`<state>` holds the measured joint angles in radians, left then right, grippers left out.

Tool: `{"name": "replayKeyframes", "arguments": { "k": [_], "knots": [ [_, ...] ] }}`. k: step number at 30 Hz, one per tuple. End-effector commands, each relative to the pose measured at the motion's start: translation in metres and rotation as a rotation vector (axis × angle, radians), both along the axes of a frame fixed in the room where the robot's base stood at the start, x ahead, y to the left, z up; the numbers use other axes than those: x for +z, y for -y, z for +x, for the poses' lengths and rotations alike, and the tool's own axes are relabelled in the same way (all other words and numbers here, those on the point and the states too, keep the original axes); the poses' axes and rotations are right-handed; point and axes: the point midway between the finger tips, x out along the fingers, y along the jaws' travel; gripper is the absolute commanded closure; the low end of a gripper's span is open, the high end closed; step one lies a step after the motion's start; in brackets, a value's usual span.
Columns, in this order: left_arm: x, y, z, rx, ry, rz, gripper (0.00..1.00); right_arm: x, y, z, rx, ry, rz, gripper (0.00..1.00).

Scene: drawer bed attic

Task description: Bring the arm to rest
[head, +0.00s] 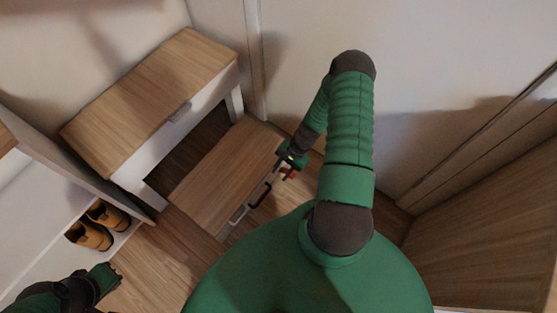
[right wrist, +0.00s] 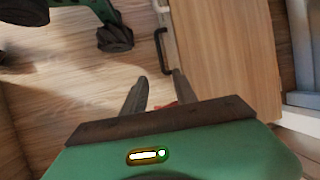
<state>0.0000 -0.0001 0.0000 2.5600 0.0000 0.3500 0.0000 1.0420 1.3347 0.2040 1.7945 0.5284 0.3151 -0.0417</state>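My right arm (head: 350,120) reaches up and over, and its gripper (head: 288,168) hangs near the right end of a low wood-topped unit (head: 222,178). This unit has a pale front with a black bar handle (head: 258,195). In the right wrist view, the two fingers (right wrist: 160,90) are apart with no object held between them; the black handle (right wrist: 162,50) is beyond their tips, apart from them. A small red part shows at the finger bases. My left gripper (head: 104,282) is low at the left of the head view, above the floor; its fingers are too dark to read.
A taller wood-topped bench (head: 150,95) with a white drawer front stands behind at the left. Brown shoes (head: 92,232) sit in a white shelf at the left. A wooden panel (head: 490,225) stands at the right. Wood floor (head: 165,255) is clear in front of the low unit.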

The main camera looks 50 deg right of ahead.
Motion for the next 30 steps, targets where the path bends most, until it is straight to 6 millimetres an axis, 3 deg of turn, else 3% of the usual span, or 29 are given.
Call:
{"name": "replayKeyframes", "arguments": {
  "k": [10,13,20,25,30],
  "knots": [
    [0.000,0.000,0.000,0.000,0.000,0.000,1.00,0.001,0.000,0.001,0.007,0.001,-0.002,0.66],
    [0.000,0.000,0.000,0.000,0.000,0.000,1.00,0.016,-0.001,0.008,0.071,0.007,-0.031,0.66],
    [0.000,0.000,0.000,0.000,0.000,0.000,1.00,0.114,-0.027,0.042,0.476,0.058,-0.206,0.66],
    [-0.001,0.000,0.000,0.000,0.000,0.000,1.00,0.190,-0.066,0.054,0.786,0.122,-0.344,0.66],
    [-0.001,0.000,0.000,0.000,0.000,0.000,1.00,0.255,-0.111,0.049,1.057,0.208,-0.468,0.66]
  ]
}}
